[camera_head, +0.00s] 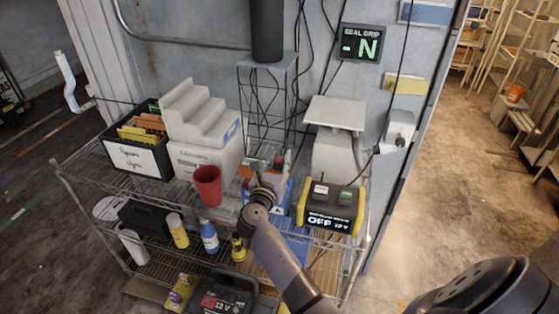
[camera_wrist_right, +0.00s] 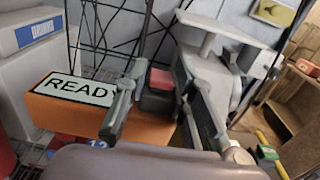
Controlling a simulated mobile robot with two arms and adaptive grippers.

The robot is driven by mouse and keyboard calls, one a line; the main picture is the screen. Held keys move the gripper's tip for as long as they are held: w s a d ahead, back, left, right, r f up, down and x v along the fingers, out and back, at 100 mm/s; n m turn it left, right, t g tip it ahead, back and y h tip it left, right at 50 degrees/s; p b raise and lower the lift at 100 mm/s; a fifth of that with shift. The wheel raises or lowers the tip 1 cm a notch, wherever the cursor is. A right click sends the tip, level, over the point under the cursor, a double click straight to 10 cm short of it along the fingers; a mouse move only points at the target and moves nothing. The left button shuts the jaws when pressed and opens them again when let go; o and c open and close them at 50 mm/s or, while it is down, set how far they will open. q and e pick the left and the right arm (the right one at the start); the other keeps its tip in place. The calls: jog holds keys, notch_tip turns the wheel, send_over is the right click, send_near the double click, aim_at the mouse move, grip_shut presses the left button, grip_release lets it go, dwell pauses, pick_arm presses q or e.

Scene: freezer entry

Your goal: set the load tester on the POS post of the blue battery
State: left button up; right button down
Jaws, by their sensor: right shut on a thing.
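My right gripper (camera_head: 268,176) reaches over the upper rack shelf at the blue battery (camera_head: 282,196). In the wrist view its fingers (camera_wrist_right: 158,98) are closed around a dark block with a red top, at the orange load tester (camera_wrist_right: 150,130). The tester's pale display reads READY. A strip of the blue battery (camera_wrist_right: 70,141) with a white "12" shows just below the tester. The tester also shows in the head view as an orange patch (camera_head: 245,171). The contact between tester and battery posts is hidden, and the POS mark is not legible. My left gripper is not in view.
A yellow-black unit (camera_head: 330,210) reading OFF stands right of the battery. A red cup (camera_head: 207,185) and a stepped white block (camera_head: 197,115) are on the left. A wire stand (camera_head: 268,85) and pale scale-like device (camera_head: 333,150) stand behind. Bottles sit on the lower shelf.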

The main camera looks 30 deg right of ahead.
jog(key=shift+f+b, duration=0.7)
jog(key=shift+f, duration=0.2)
jog(key=c, duration=1.3)
grip_release()
jog(key=shift+f, duration=0.2)
jog(key=v, duration=1.2)
